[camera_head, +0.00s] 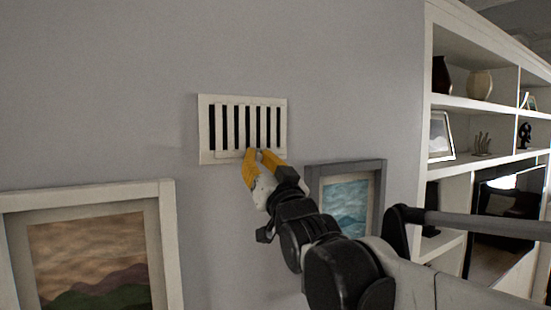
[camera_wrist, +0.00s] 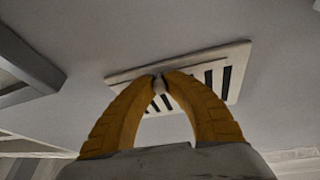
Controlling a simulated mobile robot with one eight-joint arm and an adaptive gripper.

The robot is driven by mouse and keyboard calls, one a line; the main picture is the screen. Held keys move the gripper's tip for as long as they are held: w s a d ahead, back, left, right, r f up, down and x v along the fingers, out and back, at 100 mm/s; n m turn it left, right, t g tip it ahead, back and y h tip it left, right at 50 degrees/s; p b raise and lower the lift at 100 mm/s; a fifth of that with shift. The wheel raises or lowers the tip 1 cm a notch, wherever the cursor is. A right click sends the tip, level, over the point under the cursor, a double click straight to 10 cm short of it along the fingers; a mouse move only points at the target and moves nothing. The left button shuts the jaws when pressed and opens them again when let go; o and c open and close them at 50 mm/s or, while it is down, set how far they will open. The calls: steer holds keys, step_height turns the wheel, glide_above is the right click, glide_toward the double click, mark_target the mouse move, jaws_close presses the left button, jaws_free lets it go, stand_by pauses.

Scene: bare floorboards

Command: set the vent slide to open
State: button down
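The white vent (camera_head: 204,135) is mounted on the grey wall, with a slotted slide plate (camera_head: 226,152) on its face. Several dark vertical slots show between white bars. A small pale knob (camera_wrist: 159,86) stands out at the slide's lower edge in the wrist view. My gripper (camera_head: 258,153) is at the vent's lower edge, right of its middle. In the wrist view its yellow fingertips (camera_wrist: 160,77) are close together on both sides of the knob and appear to touch it. The fingers mostly hide the knob in the head view.
A framed landscape (camera_head: 168,240) is at lower left and a smaller grey-framed picture (camera_head: 376,190) is just right of my gripper, partly behind my arm. A white shelf unit (camera_head: 428,130) with vases is at right. The wall around the vent is clear.

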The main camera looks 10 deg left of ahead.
steer(key=c, duration=1.5)
jaws_free()
steer(key=shift+o, duration=0.7)
steer(key=shift+w+d, duration=0.25)
steer(key=shift+d, duration=0.15)
steer(key=shift+s+a, duration=0.2)
steer(key=shift+a, duration=0.05)
steer(key=shift+s+f, duration=0.15)
steer(key=shift+s, duration=0.1)
steer(key=v, duration=1.1)
steer(key=shift+d, duration=0.45)
